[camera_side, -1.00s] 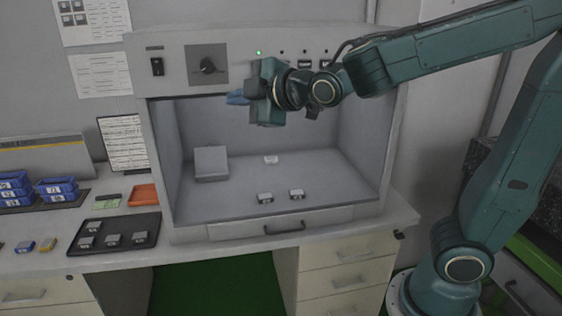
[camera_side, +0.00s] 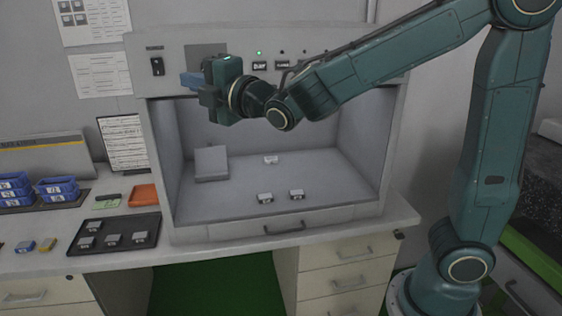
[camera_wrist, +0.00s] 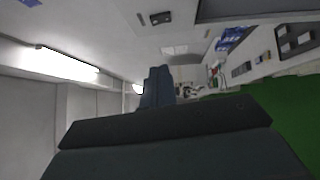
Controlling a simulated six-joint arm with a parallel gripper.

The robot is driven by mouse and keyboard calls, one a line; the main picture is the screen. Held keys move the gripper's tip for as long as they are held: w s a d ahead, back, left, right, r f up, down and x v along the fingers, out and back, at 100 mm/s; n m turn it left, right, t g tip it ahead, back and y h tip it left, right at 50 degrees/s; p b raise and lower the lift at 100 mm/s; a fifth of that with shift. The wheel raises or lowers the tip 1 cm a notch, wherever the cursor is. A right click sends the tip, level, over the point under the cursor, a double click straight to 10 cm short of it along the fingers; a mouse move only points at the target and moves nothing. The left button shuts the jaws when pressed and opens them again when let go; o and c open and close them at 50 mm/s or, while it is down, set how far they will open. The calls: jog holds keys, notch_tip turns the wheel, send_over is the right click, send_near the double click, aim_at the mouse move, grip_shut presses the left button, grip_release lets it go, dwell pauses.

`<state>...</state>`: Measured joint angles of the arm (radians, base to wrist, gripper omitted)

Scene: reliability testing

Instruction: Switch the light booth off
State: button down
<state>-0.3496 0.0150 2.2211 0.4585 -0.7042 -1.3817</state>
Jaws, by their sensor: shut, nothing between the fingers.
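The light booth (camera_side: 180,222) is a grey cabinet with an open front. A black rocker switch (camera_side: 157,67) sits at the left of its top panel. It also shows in the wrist view (camera_wrist: 160,18). A small green lamp (camera_side: 259,53) glows on the panel. My gripper (camera_side: 188,80) is shut and empty, its blue fingers pointing left in front of the panel, to the right of the switch and apart from it in the side picture. The fingers also show in the wrist view (camera_wrist: 157,82). The knob is hidden behind my gripper.
Small grey blocks (camera_side: 265,197) and a larger grey box (camera_side: 211,163) stand inside the booth. A black tray (camera_side: 118,222), an orange tray (camera_side: 144,195) and blue bins (camera_side: 57,187) are on the bench at left. The wrist view has a bright tube light (camera_wrist: 68,58).

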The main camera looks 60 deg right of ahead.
jog(key=shift+w, duration=0.1)
send_near(152, 62)
jog(key=w+a, duration=0.3)
jog(key=shift+w+d, duration=0.65)
jog(key=shift+w, duration=0.1)
jog(key=shift+w+d+r, duration=0.15)
jog(key=shift+w+d, duration=0.6)
jog(key=shift+w+d+r, duration=0.15)
jog(key=shift+d, duration=0.05)
jog(key=shift+a, duration=0.1)
